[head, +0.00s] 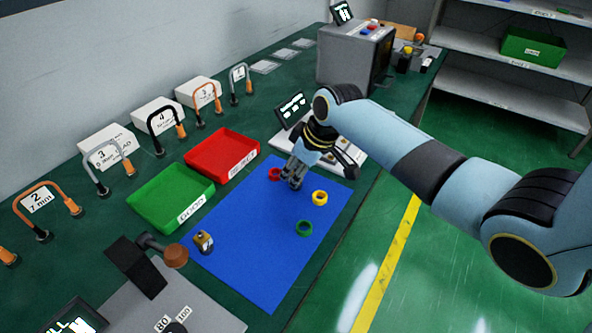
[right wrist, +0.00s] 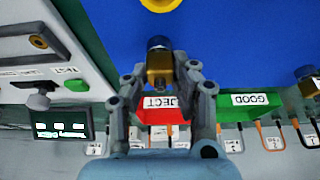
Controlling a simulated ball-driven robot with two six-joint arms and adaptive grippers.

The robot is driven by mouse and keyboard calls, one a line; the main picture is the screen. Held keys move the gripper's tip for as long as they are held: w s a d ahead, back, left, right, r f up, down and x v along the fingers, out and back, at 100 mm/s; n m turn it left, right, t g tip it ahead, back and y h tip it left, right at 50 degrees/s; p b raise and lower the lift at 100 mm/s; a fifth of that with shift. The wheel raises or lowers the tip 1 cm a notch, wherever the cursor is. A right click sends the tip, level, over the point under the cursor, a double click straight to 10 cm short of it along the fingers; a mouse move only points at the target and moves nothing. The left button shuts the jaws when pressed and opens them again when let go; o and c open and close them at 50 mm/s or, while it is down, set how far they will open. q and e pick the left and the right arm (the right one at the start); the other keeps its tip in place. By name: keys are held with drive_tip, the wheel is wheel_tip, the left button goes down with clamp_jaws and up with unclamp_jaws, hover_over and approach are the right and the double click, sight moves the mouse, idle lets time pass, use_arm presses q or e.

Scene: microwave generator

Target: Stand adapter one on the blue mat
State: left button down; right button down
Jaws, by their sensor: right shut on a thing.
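My right gripper (head: 291,182) is over the far part of the blue mat (head: 255,235), between the red and yellow rings. In the right wrist view my right gripper (right wrist: 162,85) is shut on a brass adapter (right wrist: 160,66) with a dark blue-black end. I cannot read a number on it or tell whether it touches the mat. In the head view the fingers mostly hide it. A second brass-and-dark adapter (head: 203,240) stands at the mat's left edge. My left gripper is not in view.
On the mat lie a red ring (head: 275,174), a yellow ring (head: 320,197) and a green ring (head: 304,228). A green tray (head: 170,197) and a red tray (head: 222,155) stand left of it. The mat's near part is clear.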

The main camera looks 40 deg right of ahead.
drive_tip(key=c, duration=1.1)
unclamp_jaws()
drive_tip(key=shift+f, duration=0.1)
drive_tip(key=shift+o, duration=0.2)
drive_tip(key=shift+r, duration=0.45)
drive_tip(key=v, duration=1.1)
drive_tip(key=shift+r+p, duration=0.25)
drive_tip(key=shift+p, duration=0.1)
drive_tip(key=shift+s, duration=0.2)
